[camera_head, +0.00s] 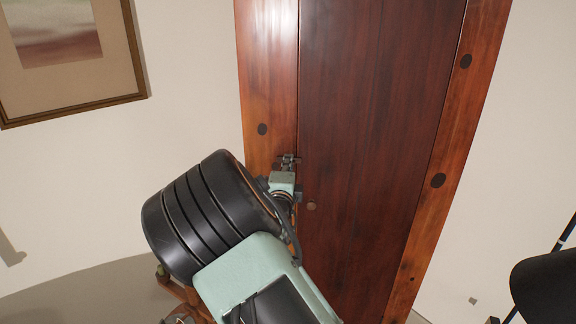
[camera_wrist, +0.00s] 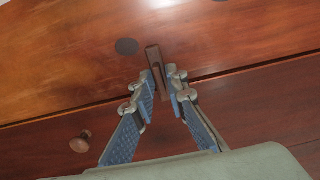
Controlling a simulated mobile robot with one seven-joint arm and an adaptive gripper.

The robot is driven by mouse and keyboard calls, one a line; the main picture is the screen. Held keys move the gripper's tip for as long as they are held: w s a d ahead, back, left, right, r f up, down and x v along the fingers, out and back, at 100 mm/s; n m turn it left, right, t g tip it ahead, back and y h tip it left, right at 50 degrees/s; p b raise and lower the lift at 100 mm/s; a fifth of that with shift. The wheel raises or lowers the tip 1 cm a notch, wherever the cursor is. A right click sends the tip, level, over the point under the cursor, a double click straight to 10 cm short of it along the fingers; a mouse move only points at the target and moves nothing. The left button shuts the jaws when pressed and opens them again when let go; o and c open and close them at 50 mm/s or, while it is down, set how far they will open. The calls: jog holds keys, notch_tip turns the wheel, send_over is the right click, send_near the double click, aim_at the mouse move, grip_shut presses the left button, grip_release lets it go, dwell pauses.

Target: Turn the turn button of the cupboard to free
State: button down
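The turn button (camera_wrist: 153,54) is a small brown bar in the wrist view. It lies across the seam between the lighter frame and the darker door of the cupboard (camera_head: 375,120). My gripper (camera_wrist: 162,82) has its blue-padded fingertips close on either side of the button's lower part, with the bar filling the narrow gap. The pads hide some of the bar's sides. In the head view my gripper (camera_head: 287,161) is at the left seam of the door, and the button is hidden by it.
A round knob (camera_wrist: 81,142) is on the door; it also shows in the head view (camera_head: 311,205). Dark round plugs (camera_wrist: 127,46) dot the frame. A framed picture (camera_head: 125,99) hangs at left. A black object (camera_head: 548,288) stands at lower right.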

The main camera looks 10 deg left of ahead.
jog(key=shift+f+n+b, duration=0.3)
jog(key=shift+b, duration=2.1)
jog(key=shift+r+n+b, duration=0.15)
jog(key=shift+n+b, duration=0.9)
jog(key=shift+n, duration=3.25)
jog(key=shift+r+n+b, duration=0.15)
jog(key=shift+n+b, duration=0.9)
jog(key=shift+n, duration=3.25)
jog(key=c, duration=2.1)
grip_release()
